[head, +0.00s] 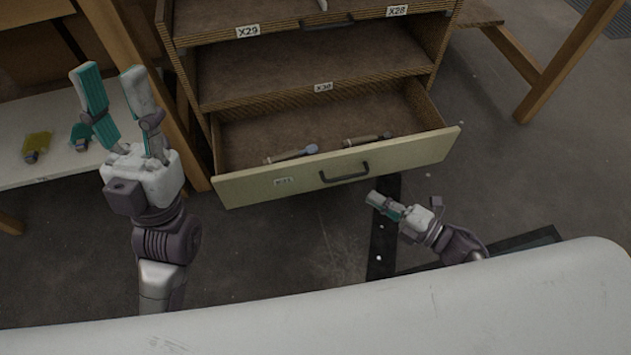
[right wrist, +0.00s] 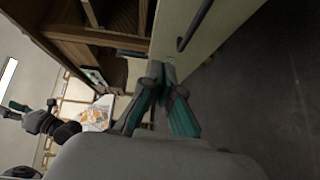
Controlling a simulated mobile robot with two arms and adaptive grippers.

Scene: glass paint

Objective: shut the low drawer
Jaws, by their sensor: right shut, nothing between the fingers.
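The low drawer (head: 400,156) of the wooden cabinet is pulled out, with a cream front and a dark bar handle (head: 345,173). Two tools lie inside near its front: one (head: 290,154) left of centre and one (head: 367,139) further right. My left gripper (head: 108,88) is raised to the left of the drawer, its fingers spread and empty. My right gripper (head: 384,206) is just in front of and below the drawer front, right of the handle, shut and empty. In the right wrist view its fingers (right wrist: 168,95) are close to the drawer front (right wrist: 215,30); contact cannot be told.
The cabinet's open middle shelf (head: 310,72) is above the drawer. A white shelf (head: 50,165) with small items stands at the left. A wooden table leg (head: 555,70) stands at the right. Grey floor (head: 540,170) is clear to the right of the drawer.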

